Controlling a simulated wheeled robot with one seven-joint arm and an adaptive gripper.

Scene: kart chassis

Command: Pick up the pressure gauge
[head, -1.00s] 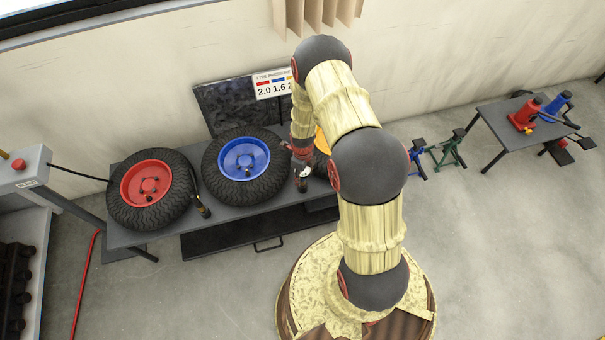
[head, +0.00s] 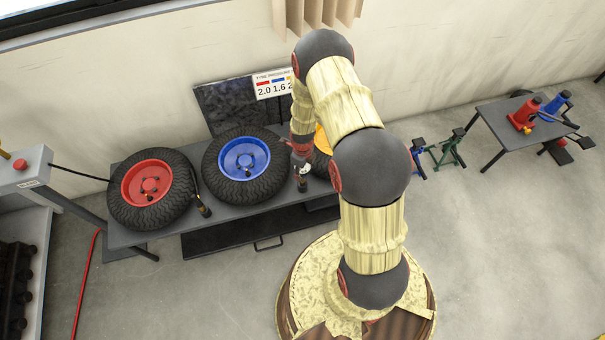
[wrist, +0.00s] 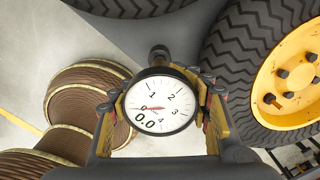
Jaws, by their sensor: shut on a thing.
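The pressure gauge (wrist: 158,104) has a round white dial with a red needle and the reading 0.0. In the wrist view it sits between the two fingers of my gripper (wrist: 160,108), which are shut on it from both sides. A dark stem shows at the dial's far edge. In the head view my gripper (head: 301,160) is at the front of the grey bench, between the blue-rimmed tire and the yellow-rimmed tire. The gauge is small there and partly hidden by the gripper. I cannot tell whether it is clear of the bench top.
The bench (head: 180,226) holds a red-rimmed tire (head: 150,190), a blue-rimmed tire (head: 245,166) and a yellow-rimmed tire (wrist: 285,78), mostly hidden by my arm in the head view. A hose end (head: 203,208) hangs between the first two. A pressure sign (head: 272,84) stands behind.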

